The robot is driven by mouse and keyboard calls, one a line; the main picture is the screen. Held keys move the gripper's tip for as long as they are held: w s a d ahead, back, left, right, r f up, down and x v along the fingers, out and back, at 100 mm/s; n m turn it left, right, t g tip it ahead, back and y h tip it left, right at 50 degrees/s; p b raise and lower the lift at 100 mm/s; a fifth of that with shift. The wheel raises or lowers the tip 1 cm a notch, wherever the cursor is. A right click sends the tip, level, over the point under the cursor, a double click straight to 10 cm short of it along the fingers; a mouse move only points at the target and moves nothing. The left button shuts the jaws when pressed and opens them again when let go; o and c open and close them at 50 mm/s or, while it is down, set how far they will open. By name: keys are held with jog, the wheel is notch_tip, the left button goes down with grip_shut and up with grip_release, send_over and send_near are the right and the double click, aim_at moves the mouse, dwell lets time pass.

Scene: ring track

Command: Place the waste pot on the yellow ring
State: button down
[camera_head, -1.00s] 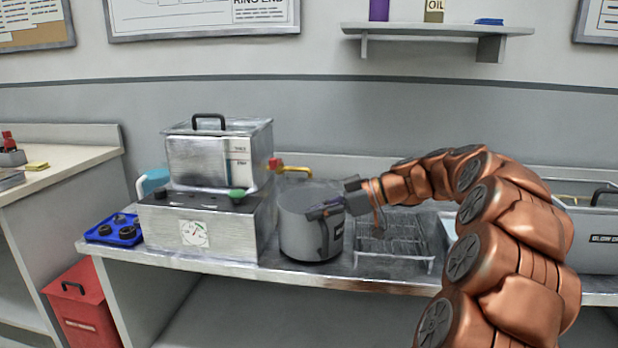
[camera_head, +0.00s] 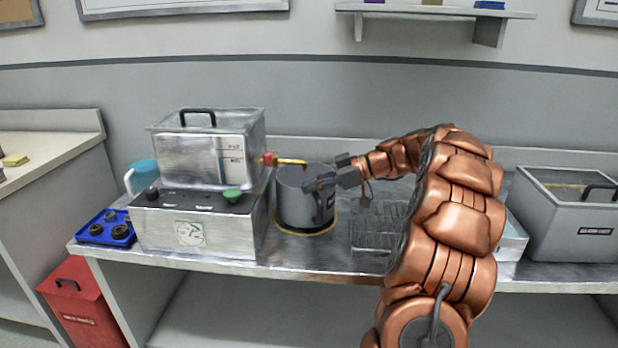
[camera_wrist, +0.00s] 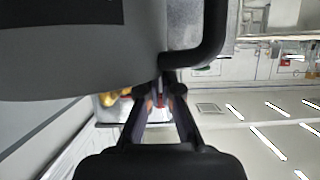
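The waste pot (camera_head: 296,207) is a grey, upright cylinder with a dark handle (camera_head: 325,208) on its right side. It stands over the yellow ring (camera_head: 304,234) on the bench, and the ring's front edge shows around its base. Whether its base bears fully on the bench is hard to tell. My gripper (camera_head: 318,184) is at the top of the handle. In the wrist view the pot (camera_wrist: 80,60) fills the upper left, and my gripper's fingers (camera_wrist: 167,90) are close together at the end of the dark handle (camera_wrist: 212,35).
A metal machine (camera_head: 195,220) with a brass spout (camera_head: 288,162) stands left of the pot, the spout just above the pot's rim. A wire rack (camera_head: 375,230) lies right of it. A grey bin (camera_head: 565,215) stands far right, a blue tray (camera_head: 103,230) far left.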

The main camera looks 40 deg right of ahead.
jog(key=shift+w+d+f+p, duration=0.25)
jog(key=shift+w+d+p, duration=0.3)
jog(key=shift+w+p, duration=0.4)
jog(key=shift+s+f, duration=0.15)
jog(key=c, duration=1.3)
grip_release()
jog(key=v, duration=1.2)
